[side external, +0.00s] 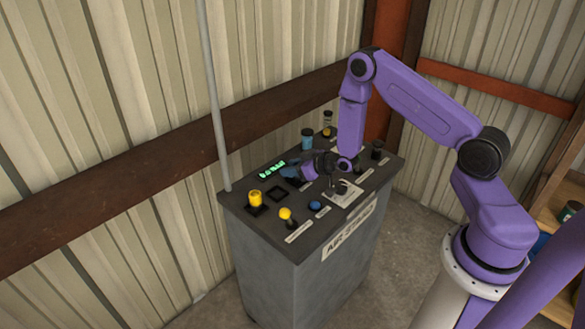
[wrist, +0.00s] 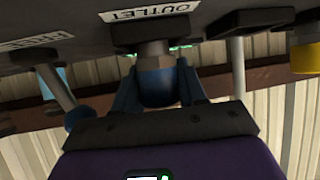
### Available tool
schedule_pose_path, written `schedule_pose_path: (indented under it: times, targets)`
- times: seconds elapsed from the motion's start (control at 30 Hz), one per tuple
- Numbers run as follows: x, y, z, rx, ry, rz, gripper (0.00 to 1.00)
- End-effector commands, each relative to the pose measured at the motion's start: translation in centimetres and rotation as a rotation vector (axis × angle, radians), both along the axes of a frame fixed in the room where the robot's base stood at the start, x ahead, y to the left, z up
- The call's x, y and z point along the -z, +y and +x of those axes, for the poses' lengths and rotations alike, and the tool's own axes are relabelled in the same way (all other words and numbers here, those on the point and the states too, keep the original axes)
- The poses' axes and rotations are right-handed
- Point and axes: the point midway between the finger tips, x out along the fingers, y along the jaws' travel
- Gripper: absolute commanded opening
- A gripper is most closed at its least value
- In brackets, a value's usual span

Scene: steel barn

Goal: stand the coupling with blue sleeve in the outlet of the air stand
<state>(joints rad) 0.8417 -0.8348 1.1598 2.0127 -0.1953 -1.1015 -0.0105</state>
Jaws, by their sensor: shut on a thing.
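The coupling with blue sleeve (wrist: 158,88) shows in the wrist view, with its metal hex nut against the black outlet base (wrist: 150,32) beside the OUTLET label. It looks upright in line with that base; how deep it sits I cannot tell. My gripper (wrist: 158,92) is shut on the blue sleeve, one blue finger on each side. In the side view my gripper (side external: 290,173) is low over the top of the grey air stand (side external: 275,262). There the coupling is hidden or blends with my blue fingers.
A yellow fitting (side external: 255,197), a yellow-knobbed lever (side external: 286,214), a blue knob (side external: 315,206), a blue cylinder (side external: 307,139) and a black knob (side external: 377,149) stand around my gripper. An upright pole (side external: 212,100) rises at the stand's left corner.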

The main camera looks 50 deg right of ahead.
Motion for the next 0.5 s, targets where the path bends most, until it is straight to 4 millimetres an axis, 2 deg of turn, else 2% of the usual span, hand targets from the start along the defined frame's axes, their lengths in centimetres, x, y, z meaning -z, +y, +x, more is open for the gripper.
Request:
schedule_pose_path:
  times: [0.1,0.13,0.2,0.5]
  targets:
    - [0.27,0.01,0.01,0.0,0.0,0.0,0.09]
    - [0.31,0.01,0.0,0.0,0.0,0.0,0.44]
    - [0.26,0.0,0.0,0.0,0.0,0.0,0.66]
    - [0.21,0.0,0.0,0.0,0.001,0.0,0.66]
